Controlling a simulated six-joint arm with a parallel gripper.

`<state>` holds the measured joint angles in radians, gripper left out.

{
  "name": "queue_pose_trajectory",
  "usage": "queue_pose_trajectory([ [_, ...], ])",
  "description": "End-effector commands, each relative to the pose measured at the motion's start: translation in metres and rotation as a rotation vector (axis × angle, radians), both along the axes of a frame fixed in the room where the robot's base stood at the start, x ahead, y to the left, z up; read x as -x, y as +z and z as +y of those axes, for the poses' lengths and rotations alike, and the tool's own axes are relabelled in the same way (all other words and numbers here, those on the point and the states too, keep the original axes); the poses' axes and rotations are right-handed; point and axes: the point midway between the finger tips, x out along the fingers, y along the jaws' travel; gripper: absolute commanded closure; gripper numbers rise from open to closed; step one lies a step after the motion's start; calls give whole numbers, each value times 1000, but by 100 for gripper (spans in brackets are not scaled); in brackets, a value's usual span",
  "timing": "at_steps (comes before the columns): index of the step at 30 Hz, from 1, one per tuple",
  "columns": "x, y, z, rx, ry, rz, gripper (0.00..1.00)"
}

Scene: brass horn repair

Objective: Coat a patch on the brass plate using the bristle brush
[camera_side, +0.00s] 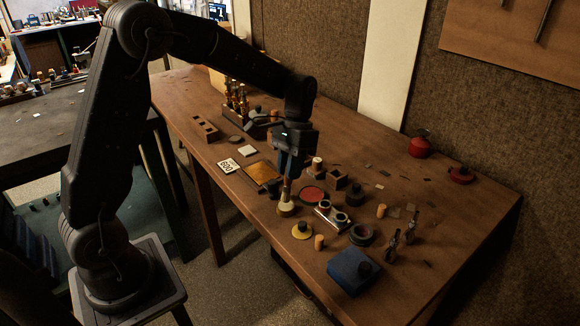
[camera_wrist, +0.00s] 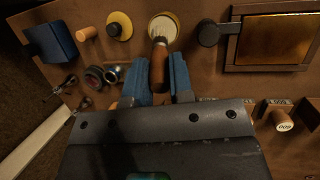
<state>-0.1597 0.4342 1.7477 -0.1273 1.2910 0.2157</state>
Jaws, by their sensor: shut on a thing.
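My gripper (camera_side: 288,176) is shut on the bristle brush (camera_side: 286,191), which hangs bristle end down below the fingers. In the wrist view the brush's wooden handle (camera_wrist: 158,68) shows between the blue fingers. Its bristle end is over a round, pale-filled dish (camera_wrist: 163,22), also seen in the side view (camera_side: 285,209). I cannot tell whether the bristles touch the filling. The brass plate (camera_side: 262,173) lies flat to the left of the gripper in the side view. In the wrist view the plate (camera_wrist: 277,40) sits in a dark frame at upper right, apart from the brush.
A dark round knob (camera_wrist: 208,34) stands between dish and plate. Near the dish are a red disc (camera_side: 312,194), a yellow disc with a dark knob (camera_side: 302,231), metal rings (camera_side: 340,217) and a blue block (camera_side: 352,272). The table's right end is mostly clear.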

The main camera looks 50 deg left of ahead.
Motion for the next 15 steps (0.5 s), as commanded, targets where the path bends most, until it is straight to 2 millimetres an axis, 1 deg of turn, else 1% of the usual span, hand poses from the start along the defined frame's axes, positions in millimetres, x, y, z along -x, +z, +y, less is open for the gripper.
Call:
queue_pose_trajectory([
  [15,0,-4,0,0,0,0,100],
])
